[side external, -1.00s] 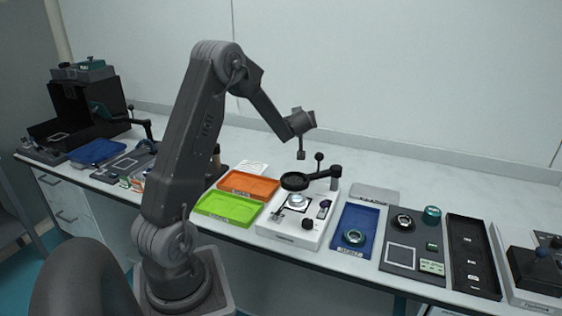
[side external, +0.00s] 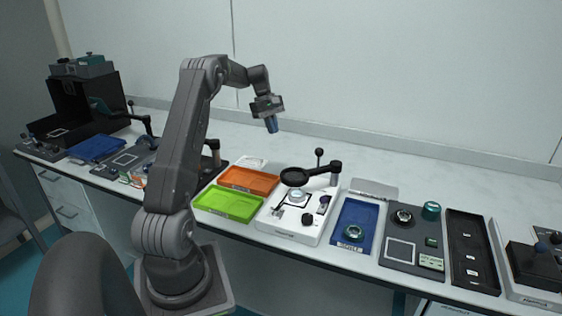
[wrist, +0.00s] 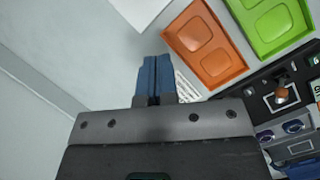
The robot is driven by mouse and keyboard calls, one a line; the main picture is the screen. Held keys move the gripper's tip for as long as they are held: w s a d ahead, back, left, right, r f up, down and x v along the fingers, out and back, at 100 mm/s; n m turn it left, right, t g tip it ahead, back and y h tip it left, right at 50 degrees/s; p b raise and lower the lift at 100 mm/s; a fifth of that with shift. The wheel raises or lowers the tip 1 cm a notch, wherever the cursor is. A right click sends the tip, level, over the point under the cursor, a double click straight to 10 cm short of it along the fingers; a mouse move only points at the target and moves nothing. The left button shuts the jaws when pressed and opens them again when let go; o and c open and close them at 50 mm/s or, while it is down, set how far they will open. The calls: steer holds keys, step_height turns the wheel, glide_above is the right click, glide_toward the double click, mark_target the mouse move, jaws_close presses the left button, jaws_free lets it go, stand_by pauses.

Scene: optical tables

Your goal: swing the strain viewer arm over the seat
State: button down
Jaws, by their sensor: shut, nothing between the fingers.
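The strain viewer is a white base unit (side external: 290,222) on the bench. Its dark arm (side external: 317,172) reaches left from a post and ends in a black ring (side external: 294,177). The ring appears over the round, light seat (side external: 297,194) on the base in the side view. A ball-topped knob (side external: 319,153) stands up from the arm. My gripper (side external: 272,125) is shut and empty, raised above the bench behind the orange tray and left of the viewer. In the wrist view its blue fingers (wrist: 154,80) are together. The viewer is not seen in the wrist view.
An orange tray (side external: 249,180) and a green tray (side external: 228,204) lie left of the viewer; both show in the wrist view. A blue tray (side external: 356,228) with a round part and a dark panel (side external: 413,240) lie right. The bench behind the viewer is clear to the wall.

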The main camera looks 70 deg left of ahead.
mark_target(283, 171)
steer(key=d+f, duration=0.7)
steer(key=f, duration=0.1)
steer(key=shift+d+f+n+g+h, duration=0.3)
steer(key=shift+d+f, duration=0.05)
stand_by(0.4)
steer(key=shift+s+d+n, duration=0.2)
steer(key=shift+d+n, duration=0.2)
steer(key=shift+d, duration=0.25)
steer(key=shift+s+d+n, duration=0.15)
steer(key=shift+d+n, duration=0.25)
steer(key=shift+d, duration=0.2)
